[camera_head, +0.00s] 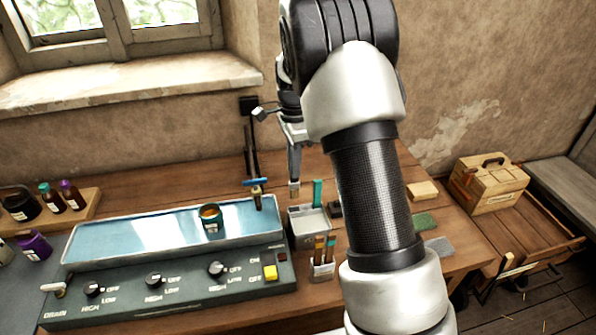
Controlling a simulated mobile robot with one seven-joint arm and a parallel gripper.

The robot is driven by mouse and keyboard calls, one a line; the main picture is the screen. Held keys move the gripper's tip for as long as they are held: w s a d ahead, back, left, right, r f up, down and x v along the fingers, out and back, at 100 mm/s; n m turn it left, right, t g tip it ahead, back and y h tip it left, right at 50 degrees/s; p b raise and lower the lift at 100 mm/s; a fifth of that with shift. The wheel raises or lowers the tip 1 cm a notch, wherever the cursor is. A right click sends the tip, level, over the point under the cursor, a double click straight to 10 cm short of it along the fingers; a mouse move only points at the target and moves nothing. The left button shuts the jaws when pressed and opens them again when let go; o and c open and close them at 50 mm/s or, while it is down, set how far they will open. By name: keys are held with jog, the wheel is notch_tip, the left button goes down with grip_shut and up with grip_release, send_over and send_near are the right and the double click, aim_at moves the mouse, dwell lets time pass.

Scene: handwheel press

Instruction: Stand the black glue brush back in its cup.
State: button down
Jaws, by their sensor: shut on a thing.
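My gripper (294,158) points down above the back of the bench, left of my arm. It is shut on what looks like the glue brush (294,188), whose pale lower end shows below the fingers. The fingers and arm hide most of the brush, so its black colour does not show clearly. A small clear cup (322,270) with several upright brushes with orange and teal parts stands at the bench front, below and right of my gripper. I cannot tell whether it is the brush's own cup.
A pale box (311,229) with a teal piece stands below my gripper. A long water-filled tray (132,223) with a small jar (210,217) and a control panel (130,296) lie left. A blue-topped tool (256,185) stands at the tray's corner. A wooden case (490,182) is far right.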

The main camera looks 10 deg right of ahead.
jog(key=shift+w+a+f, duration=0.1)
jog(key=shift+w+a, duration=0.05)
jog(key=b, duration=0.3)
send_over(294, 197)
jog(key=shift+w+f, duration=0.2)
jog(key=shift+f, duration=0.85)
jog(key=shift+w+f, duration=0.2)
jog(key=shift+f, duration=0.85)
jog(key=shift+f+b, duration=2.35)
jog(key=shift+f, duration=1.6)
jog(key=c, duration=1.7)
grip_release()
jog(key=shift+r, duration=0.15)
